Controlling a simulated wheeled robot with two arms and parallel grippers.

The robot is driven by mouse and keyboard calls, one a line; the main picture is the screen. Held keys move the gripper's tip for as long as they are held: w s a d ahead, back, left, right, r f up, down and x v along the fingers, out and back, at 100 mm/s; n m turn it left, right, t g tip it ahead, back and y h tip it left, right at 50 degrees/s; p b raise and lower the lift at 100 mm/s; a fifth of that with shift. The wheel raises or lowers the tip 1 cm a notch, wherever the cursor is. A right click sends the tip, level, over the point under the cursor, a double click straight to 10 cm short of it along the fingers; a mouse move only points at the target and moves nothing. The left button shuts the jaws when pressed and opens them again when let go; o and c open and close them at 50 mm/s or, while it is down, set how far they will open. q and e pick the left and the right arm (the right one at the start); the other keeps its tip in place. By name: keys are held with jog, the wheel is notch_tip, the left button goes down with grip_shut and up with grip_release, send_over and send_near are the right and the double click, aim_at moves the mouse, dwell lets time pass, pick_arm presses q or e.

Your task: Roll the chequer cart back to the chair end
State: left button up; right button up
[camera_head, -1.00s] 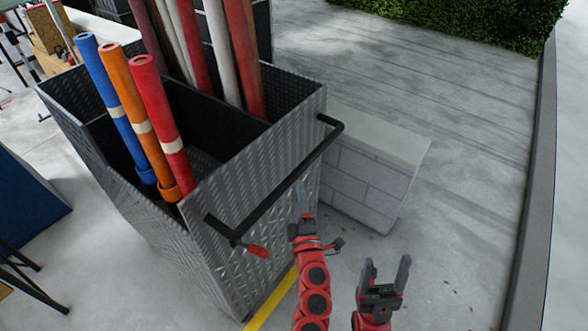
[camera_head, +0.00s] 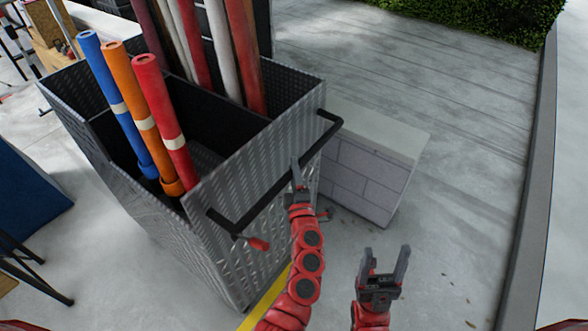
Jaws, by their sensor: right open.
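The chequer cart (camera_head: 205,240) is a tall metal bin with a raised plate pattern, standing at left centre. It holds blue, orange and red rolls and several longer poles. My right gripper (camera_head: 386,264) is open and empty, right of the cart and apart from the handle.
A low pale block wall (camera_head: 362,180) stands just behind the cart on the right. A yellow floor line (camera_head: 262,312) passes by the cart's base. A dark blue object (camera_head: 28,205) stands at left. Concrete floor (camera_head: 450,150) is clear at right, bounded by a kerb (camera_head: 527,200).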

pick_arm(q)
grip_shut()
jog(key=shift+f, duration=0.1)
dwell(0.9)
